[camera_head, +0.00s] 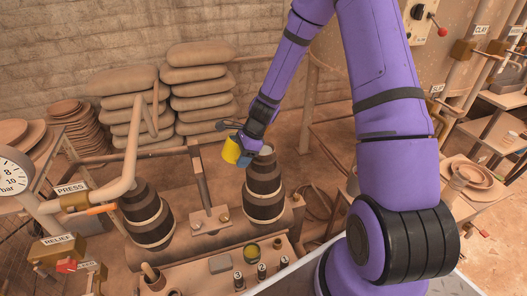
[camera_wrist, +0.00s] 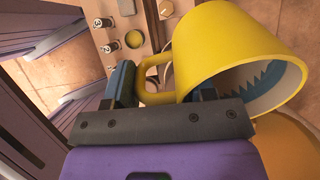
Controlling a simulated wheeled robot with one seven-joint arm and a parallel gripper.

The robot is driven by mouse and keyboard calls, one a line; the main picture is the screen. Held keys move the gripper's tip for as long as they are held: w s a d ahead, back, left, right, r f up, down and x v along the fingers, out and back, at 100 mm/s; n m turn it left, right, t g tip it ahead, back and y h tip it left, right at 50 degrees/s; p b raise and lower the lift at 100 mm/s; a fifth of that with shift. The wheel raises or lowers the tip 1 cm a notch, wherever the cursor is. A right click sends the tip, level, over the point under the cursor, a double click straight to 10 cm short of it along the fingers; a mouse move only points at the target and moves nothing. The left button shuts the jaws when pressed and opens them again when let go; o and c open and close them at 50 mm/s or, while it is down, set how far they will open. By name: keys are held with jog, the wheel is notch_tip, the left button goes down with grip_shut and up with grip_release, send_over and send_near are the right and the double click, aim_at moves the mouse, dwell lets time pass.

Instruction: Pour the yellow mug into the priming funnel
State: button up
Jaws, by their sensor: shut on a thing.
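The yellow mug (camera_head: 231,150) hangs in my gripper (camera_head: 246,147) beside the top of the right dark banded vessel (camera_head: 263,190). In the wrist view the yellow mug (camera_wrist: 225,45) is tilted, its mouth facing lower right. Its white inside shows, with a jagged blue patch in it. My gripper (camera_wrist: 162,92) is shut on the mug's handle. A pale round top (camera_head: 266,150) shows on the right vessel, partly behind my gripper. I cannot tell for certain whether this is the priming funnel. No stream from the mug is visible.
A second banded vessel (camera_head: 146,214), a pale pipe (camera_head: 132,150) and a gauge (camera_head: 12,172) are to the left. Stacked sacks (camera_head: 198,78) lie behind.

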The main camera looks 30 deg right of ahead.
aim_at(230, 161)
jog(key=shift+w+a+f+g+h+b, duration=0.15)
jog(key=shift+a+h+b, duration=0.2)
jog(key=shift+a+h, duration=0.35)
jog(key=shift+w+a+f+g+h+b, duration=0.15)
jog(key=shift+a+h+b, duration=0.3)
jog(key=shift+h, duration=0.45)
jog(key=shift+a+f+h, duration=0.2)
jog(key=shift+a+h, duration=0.45)
jog(key=shift+h, duration=0.25)
